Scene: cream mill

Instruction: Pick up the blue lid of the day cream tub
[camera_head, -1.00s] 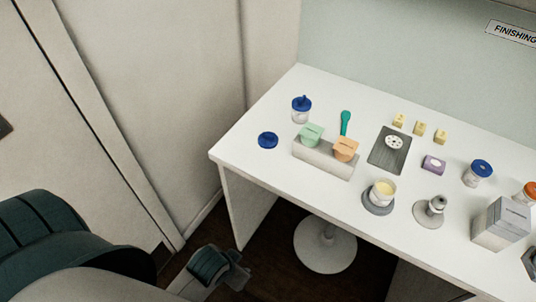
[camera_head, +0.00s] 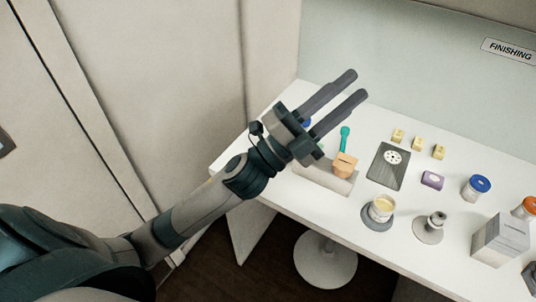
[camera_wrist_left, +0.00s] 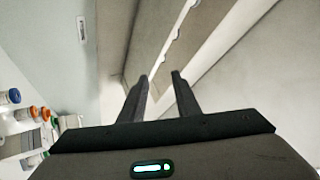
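The loose blue lid seen earlier at the table's left is now hidden behind my left arm. A sliver of blue (camera_head: 306,122), which fits the lid of the jar at the table's far left, shows beside my left gripper (camera_head: 355,86). That gripper is raised over the left part of the table, its two fingers apart with nothing between them. In the left wrist view the fingers (camera_wrist_left: 160,78) are also apart and empty. An open tub of pale cream (camera_head: 382,206) stands on a round grey base. I cannot tell which tub is the day cream one. My right gripper is not in view.
A grey block (camera_head: 338,183) holds an orange piece (camera_head: 344,165). A dark plate (camera_head: 387,166), yellow cubes (camera_head: 418,143), a purple box (camera_head: 432,180), a blue-lidded jar (camera_head: 476,189) and a grey carton (camera_head: 500,240) stand to the right. A wall panel (camera_head: 420,70) rises behind the table.

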